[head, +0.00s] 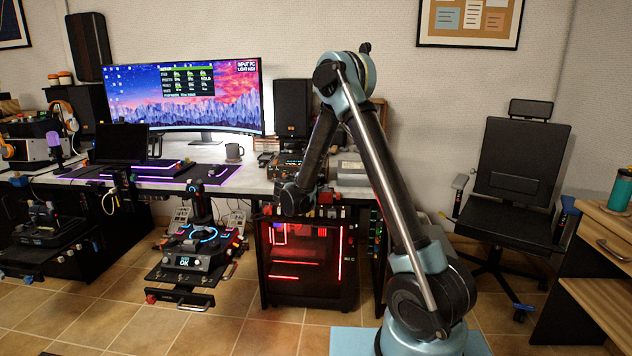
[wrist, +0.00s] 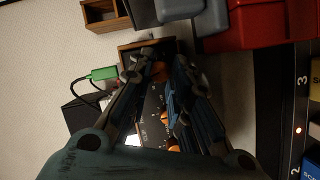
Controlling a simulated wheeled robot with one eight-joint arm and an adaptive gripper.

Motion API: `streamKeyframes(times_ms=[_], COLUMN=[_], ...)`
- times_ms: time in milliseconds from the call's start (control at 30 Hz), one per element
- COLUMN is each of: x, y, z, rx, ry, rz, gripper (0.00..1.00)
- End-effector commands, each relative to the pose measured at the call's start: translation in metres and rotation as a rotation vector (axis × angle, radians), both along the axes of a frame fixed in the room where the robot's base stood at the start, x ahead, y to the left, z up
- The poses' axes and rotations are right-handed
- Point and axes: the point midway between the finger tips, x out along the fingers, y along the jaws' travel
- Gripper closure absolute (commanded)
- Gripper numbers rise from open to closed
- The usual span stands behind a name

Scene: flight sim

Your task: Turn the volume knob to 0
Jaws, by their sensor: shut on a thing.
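In the wrist view a dark panel (wrist: 153,104) carries several orange knobs. My gripper (wrist: 160,72) reaches over the panel, with one finger on each side of the orange knob (wrist: 158,68) near its far end, and is shut on it. Other orange knobs (wrist: 183,118) lie closer to the palm, partly behind the right finger. I cannot read which label belongs to the held knob, nor its pointer. In the head view my arm bends down to the desk's right part, beside an audio unit (head: 287,167); the fingers are too small and dark to make out there.
A green plug (wrist: 103,74) with a black cable sits left of the fingers. Red (wrist: 258,22) and grey bins stand close at the upper right. In the head view a speaker (head: 293,107), a mug (head: 234,152) and a red-lit PC case (head: 308,262) are near the arm.

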Motion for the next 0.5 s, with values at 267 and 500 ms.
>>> streamKeyframes(times_ms=[267, 500], x=[-0.0008, -0.0008], y=[0.0025, 0.0025], z=[-0.0045, -0.0059], rx=[-0.231, -0.371], ry=[0.010, 0.015], rz=[0.003, 0.003], gripper=[1.00, 1.00])
